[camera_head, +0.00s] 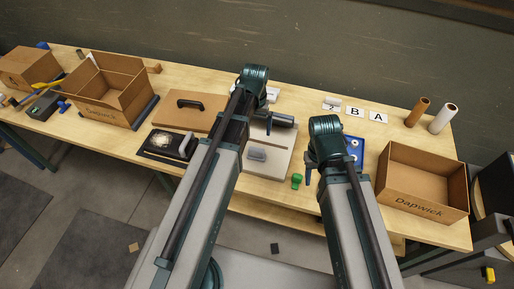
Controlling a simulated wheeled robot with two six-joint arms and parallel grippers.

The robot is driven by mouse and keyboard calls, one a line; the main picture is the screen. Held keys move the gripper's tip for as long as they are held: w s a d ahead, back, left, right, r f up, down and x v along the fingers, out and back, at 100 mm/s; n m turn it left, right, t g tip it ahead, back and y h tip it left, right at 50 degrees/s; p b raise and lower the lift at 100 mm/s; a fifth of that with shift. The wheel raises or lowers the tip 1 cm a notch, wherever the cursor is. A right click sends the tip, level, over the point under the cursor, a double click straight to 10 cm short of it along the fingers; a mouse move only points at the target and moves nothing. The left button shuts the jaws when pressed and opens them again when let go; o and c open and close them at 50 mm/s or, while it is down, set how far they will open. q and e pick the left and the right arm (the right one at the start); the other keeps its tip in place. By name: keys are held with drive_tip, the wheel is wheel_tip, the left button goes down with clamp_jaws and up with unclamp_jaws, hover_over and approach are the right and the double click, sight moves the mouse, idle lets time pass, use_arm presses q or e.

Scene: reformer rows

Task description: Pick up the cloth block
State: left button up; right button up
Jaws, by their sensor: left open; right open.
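A small grey block (257,154) lies on a pale flat board (273,161) at the middle of the bench; it may be the cloth block, but its material is too small to tell. My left gripper (269,128) is above the board, just behind the grey block and apart from it, mostly hidden by my own arm. It is open and looks empty. My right gripper (308,177) is right of the board, near a small green knob-shaped thing (296,181). It is open, with little of it showing.
A dark panel (161,155) with a whitish patch and a brown board (187,122) with a black handle lie left. Open cartons (117,109) (424,207) stand at both sides. A blue tray (354,158), cards marked B (354,112) and A, and two upright rolls (442,118) are right.

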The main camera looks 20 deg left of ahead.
sight(256, 149)
use_arm(q)
wheel_tip(256, 149, down, 9)
drive_tip(key=b, duration=0.9)
drive_tip(key=shift+r, duration=0.1)
use_arm(e)
wheel_tip(256, 149, down, 9)
drive_tip(key=shift+r, duration=0.15)
use_arm(q)
drive_tip(key=shift+s, duration=0.1)
drive_tip(key=f+b, duration=0.5)
drive_tip(key=shift+s+d+f, duration=0.15)
drive_tip(key=shift+d, duration=0.05)
use_arm(e)
wheel_tip(256, 149, down, 5)
drive_tip(key=shift+f, duration=0.2)
drive_tip(key=shift+r, duration=0.1)
use_arm(q)
drive_tip(key=c, duration=1.2)
drive_tip(key=shift+o, duration=0.2)
drive_tip(key=shift+r, duration=0.2)
use_arm(e)
drive_tip(key=shift+r, duration=0.15)
